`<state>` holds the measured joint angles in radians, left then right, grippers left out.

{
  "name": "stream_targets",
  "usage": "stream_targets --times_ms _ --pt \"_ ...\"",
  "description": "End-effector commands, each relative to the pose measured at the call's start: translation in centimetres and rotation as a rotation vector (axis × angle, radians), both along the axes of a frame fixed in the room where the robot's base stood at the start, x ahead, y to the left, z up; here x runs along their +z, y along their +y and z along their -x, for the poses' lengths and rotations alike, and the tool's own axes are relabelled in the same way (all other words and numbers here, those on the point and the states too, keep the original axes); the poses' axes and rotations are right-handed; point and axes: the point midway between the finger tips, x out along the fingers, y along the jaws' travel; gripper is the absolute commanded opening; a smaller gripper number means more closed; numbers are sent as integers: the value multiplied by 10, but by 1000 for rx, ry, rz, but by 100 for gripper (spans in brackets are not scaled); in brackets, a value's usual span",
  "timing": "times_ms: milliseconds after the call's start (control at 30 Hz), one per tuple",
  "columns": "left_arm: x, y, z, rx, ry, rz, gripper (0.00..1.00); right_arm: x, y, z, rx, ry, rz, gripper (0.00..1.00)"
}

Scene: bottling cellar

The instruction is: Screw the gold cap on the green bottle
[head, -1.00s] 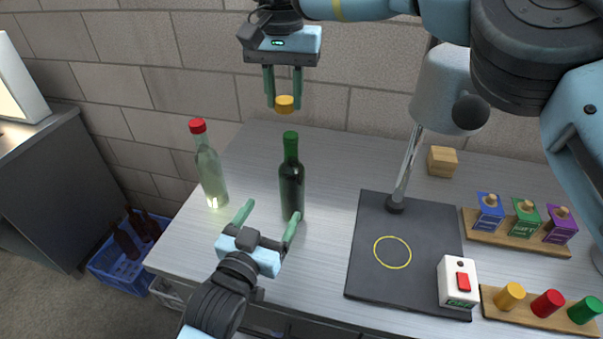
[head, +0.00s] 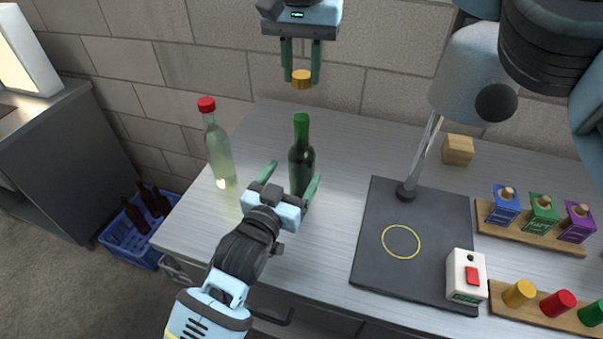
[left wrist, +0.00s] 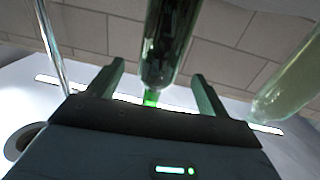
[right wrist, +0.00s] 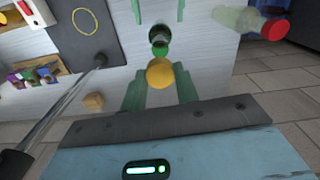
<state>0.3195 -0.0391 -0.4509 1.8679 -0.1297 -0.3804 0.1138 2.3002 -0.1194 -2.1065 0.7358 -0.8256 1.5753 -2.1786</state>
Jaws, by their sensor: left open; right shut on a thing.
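The dark green bottle (head: 301,158) stands upright on the bench with its mouth bare. My left gripper (head: 291,179) is open at the bottle, with one finger on each side; the left wrist view shows the bottle (left wrist: 167,45) between the parted fingers, with no clear contact. My right gripper (head: 301,72) is shut on the gold cap (head: 302,80) and holds it above the bottle mouth, with a gap between. In the right wrist view the cap (right wrist: 159,73) is at the fingertips, and the bottle mouth (right wrist: 159,47) shows just beyond it.
A clear bottle with a red cap (head: 218,150) stands close on the left. A lamp (head: 425,150) rises from a dark mat (head: 375,265) on the right. A wooden block (head: 458,150), racks of coloured pieces and a switch box (head: 466,278) lie farther right.

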Motion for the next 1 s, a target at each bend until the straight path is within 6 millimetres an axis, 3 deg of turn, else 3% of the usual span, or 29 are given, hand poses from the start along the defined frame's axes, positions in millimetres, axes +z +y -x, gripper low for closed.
stream_targets --times_ms 400,600,933,1000 --pt "1 -25 -58 0 -1 2 79 0 0 0 0 0 0 10" --pt "1 -30 -69 0 -1 1 79 0 0 0 0 0 0 10" --pt "1 -31 -71 0 -1 1 79 0 0 0 0 0 0 10" --pt "1 -31 -71 0 -1 1 72 0 0 0 0 0 0 10"
